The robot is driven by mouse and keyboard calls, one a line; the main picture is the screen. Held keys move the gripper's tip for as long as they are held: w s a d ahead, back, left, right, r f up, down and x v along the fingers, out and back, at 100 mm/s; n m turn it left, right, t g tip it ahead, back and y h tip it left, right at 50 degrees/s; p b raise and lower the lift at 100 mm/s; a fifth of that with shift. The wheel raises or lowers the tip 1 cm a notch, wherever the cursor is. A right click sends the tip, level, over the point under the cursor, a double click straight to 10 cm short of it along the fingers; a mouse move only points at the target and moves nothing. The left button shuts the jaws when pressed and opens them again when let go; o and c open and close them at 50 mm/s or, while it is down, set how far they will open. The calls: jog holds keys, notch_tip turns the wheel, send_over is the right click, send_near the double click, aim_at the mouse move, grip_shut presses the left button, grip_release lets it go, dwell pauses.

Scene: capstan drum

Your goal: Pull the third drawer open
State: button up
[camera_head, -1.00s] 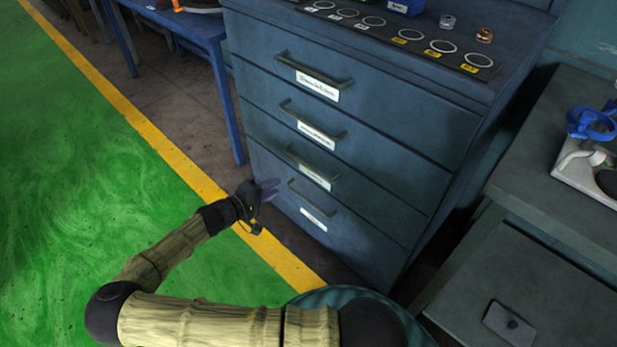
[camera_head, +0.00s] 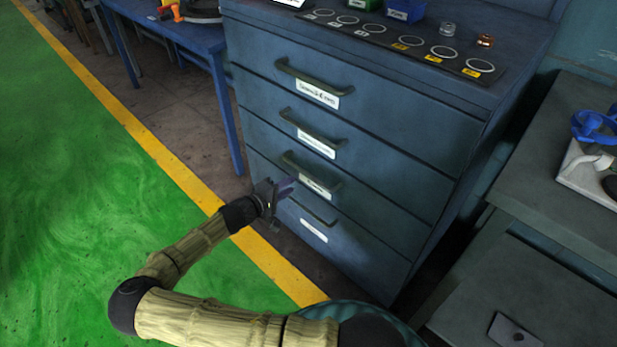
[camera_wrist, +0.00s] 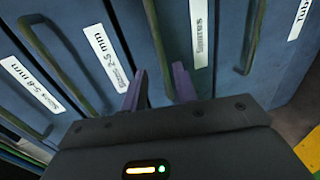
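The third drawer (camera_head: 365,205) from the top of the blue cabinet is shut, its front flush with the others. Its dark bar handle (camera_head: 312,172) sits above a white label. My gripper (camera_head: 285,187) is in front of the cabinet, near the left end of this handle. In the wrist view my gripper (camera_wrist: 158,83) is open, with two purple fingers apart. The third handle (camera_wrist: 153,35) runs down into the space between the fingertips as seen there. Whether the fingers reach around it or touch it I cannot tell. Part of the handle's lower end is hidden.
The second handle (camera_head: 312,128) is just above and the fourth handle (camera_head: 305,212) just below; both drawers are shut. A blue table (camera_head: 185,35) stands left behind. A grey bench (camera_head: 545,190) is at the right. The green floor (camera_head: 70,200) at left is free.

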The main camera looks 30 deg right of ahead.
aim_at(309, 174)
jog(key=b+x, duration=0.2)
jog(key=x, duration=0.8)
grip_shut()
